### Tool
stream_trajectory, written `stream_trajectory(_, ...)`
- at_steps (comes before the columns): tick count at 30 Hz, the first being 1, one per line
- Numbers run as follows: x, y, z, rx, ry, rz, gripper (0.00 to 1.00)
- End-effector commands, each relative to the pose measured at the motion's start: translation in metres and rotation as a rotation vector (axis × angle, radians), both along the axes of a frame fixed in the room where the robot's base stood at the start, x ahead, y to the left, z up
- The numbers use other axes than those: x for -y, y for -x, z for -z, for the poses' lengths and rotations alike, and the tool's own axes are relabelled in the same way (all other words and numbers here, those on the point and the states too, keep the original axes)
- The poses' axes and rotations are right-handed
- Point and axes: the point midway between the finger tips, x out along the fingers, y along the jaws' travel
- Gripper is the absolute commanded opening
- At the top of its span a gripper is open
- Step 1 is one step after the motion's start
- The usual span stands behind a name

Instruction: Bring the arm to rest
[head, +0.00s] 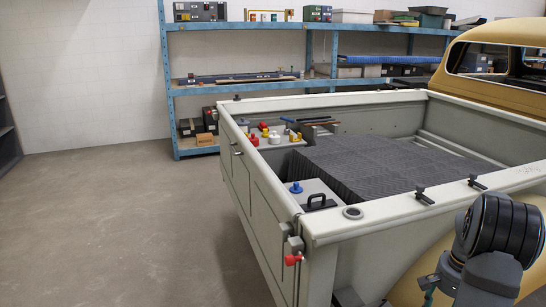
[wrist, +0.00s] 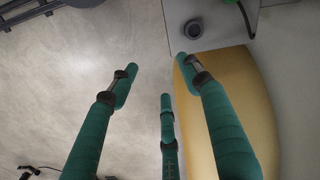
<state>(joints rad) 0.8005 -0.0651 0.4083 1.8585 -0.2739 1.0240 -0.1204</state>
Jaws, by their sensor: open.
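My gripper (wrist: 160,78) shows in the wrist view with its long green fingers spread apart. It is open, and nothing shows between the fingers. Beyond the fingers are the grey floor, a yellow curved body panel (wrist: 222,100) and the pale corner of the truck bed. In the head view my arm's black and grey joint is at the lower right, beside the near side of the pickup bed (head: 430,210). A small green part shows low beside the joint, and the rest of the gripper is hidden or out of frame.
The bed's rim carries black clamps (head: 424,195) and a dark round fitting (head: 352,212). A red knob (head: 292,260) sticks out at the near corner. Inside are a ribbed dark mat (head: 390,163) and a box with a black handle (head: 316,202). Open floor (head: 110,220) lies left; blue shelves (head: 230,88) stand behind.

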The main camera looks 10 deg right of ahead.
Motion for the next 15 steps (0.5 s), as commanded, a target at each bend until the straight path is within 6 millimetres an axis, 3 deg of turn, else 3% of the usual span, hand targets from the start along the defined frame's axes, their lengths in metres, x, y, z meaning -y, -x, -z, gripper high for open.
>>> stream_trajectory(5, 0.027, 0.028, -0.010, 0.000, 0.001, 0.069, 0.48)
stream_trajectory(15, -0.005, -0.019, 0.024, -0.001, -0.001, 0.061, 0.48)
